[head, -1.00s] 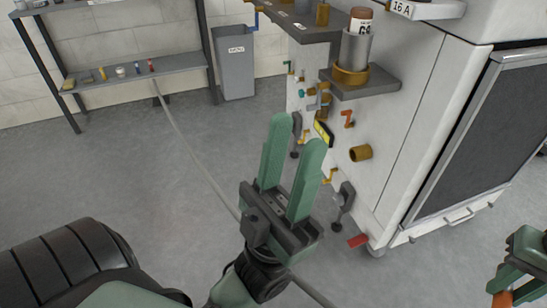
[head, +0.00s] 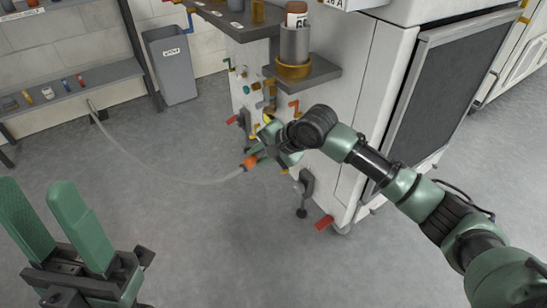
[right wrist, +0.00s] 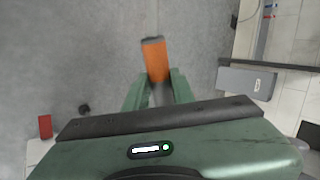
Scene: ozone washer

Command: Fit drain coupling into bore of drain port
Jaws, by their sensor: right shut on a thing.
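The drain coupling (head: 250,162) is a small orange piece at the end of a pale hose (head: 165,165). My right gripper (head: 262,154) is shut on it, in front of the white washer's side panel. In the right wrist view the orange coupling (right wrist: 155,60) sticks out beyond the green fingertips, its dark end away from the gripper. The brass drain port seen earlier on the panel is hidden behind my right wrist. I see no contact between coupling and panel. My left gripper (head: 35,188) is open and empty at lower left.
The washer (head: 345,120) carries a ledge (head: 325,70) with a brass-collared cup above my right wrist. A grey bin (head: 172,65) and shelf (head: 75,90) stand behind. The floor is open.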

